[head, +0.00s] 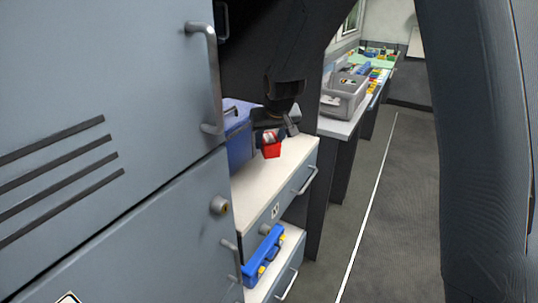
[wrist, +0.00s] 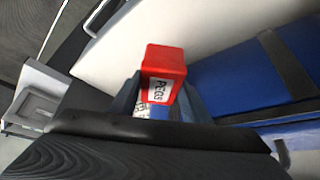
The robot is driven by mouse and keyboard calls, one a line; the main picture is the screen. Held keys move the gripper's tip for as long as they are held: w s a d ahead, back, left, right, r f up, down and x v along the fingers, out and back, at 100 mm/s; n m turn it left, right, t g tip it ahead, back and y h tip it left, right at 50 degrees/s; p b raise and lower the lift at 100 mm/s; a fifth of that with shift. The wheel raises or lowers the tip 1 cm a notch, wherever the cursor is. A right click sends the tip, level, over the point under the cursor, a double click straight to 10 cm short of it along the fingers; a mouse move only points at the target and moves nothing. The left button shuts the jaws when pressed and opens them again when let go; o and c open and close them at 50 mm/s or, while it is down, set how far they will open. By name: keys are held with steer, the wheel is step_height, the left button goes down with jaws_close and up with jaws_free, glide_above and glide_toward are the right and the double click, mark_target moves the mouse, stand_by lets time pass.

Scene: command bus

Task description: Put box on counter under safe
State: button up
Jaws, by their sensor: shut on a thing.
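My gripper (head: 272,137) is shut on a small red box (head: 271,150), which hangs tilted over a white counter top (head: 270,182). In the wrist view, the red box (wrist: 165,60) shows a white label reading "PEGS" and sits between the fingers of my gripper (wrist: 158,100). The white counter (wrist: 215,25) lies behind and below it there. I cannot tell from these views whether the box touches the counter. A safe cannot be clearly made out.
A blue case (head: 238,135), with a dark strap in the wrist view (wrist: 245,80), stands at the counter's back. A blue toolbox (head: 264,256) sits on a lower shelf. Grey-blue cabinet doors (head: 110,100) fill the left. A grey bin (head: 344,97) stands farther back. The floor aisle is clear.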

steer(key=shift+d+f, duration=0.15)
steer(key=shift+f, duration=0.65)
steer(key=shift+f+p, duration=0.4)
steer(key=shift+f, duration=1.5)
steer(key=shift+f, duration=0.1)
steer(key=o, duration=1.1)
